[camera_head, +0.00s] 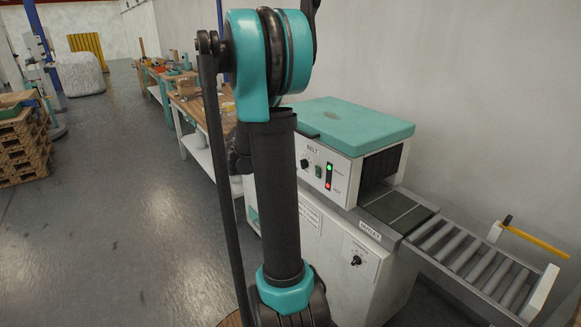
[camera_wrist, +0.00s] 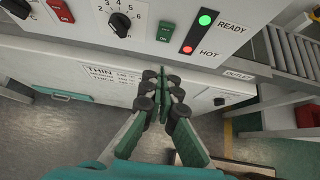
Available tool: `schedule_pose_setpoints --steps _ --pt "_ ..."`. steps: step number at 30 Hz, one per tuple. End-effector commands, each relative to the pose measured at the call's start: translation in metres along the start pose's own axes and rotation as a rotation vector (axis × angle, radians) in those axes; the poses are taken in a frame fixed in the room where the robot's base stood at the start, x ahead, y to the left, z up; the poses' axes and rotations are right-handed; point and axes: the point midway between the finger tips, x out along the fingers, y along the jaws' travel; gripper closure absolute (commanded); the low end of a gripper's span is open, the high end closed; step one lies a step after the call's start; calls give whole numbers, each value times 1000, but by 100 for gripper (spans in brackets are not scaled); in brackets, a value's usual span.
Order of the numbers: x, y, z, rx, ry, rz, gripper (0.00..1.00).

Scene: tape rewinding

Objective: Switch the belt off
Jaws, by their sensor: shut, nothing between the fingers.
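The belt machine has a white front panel with a "BELT" label (camera_head: 312,149) in the head view. Below that label are a black knob (camera_head: 304,163) and a green rocker switch (camera_head: 318,170). The wrist view shows the green switch (camera_wrist: 166,31) between the numbered black dial (camera_wrist: 120,23) and the lights. A red switch (camera_wrist: 60,11) is left of the dial. My gripper (camera_wrist: 163,88) is shut and empty, in front of the machine and below the green switch in the picture, apparently apart from it. In the head view my arm hides the gripper.
The green READY light (camera_head: 329,168) and red HOT light (camera_head: 328,186) are both lit. A lower black knob (camera_head: 356,260) sits on the cabinet. A roller conveyor (camera_head: 470,262) extends right from the outlet. Workbenches (camera_head: 192,105) line the wall; open floor (camera_head: 130,220) lies left.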

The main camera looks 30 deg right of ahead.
Motion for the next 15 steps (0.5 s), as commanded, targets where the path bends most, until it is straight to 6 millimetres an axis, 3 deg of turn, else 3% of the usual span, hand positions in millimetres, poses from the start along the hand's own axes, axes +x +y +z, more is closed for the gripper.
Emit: schedule_pose_setpoints --steps 9,15 --pt "64 0 0 3 0 -2 100" --pt "85 -1 18 3 1 -2 100"
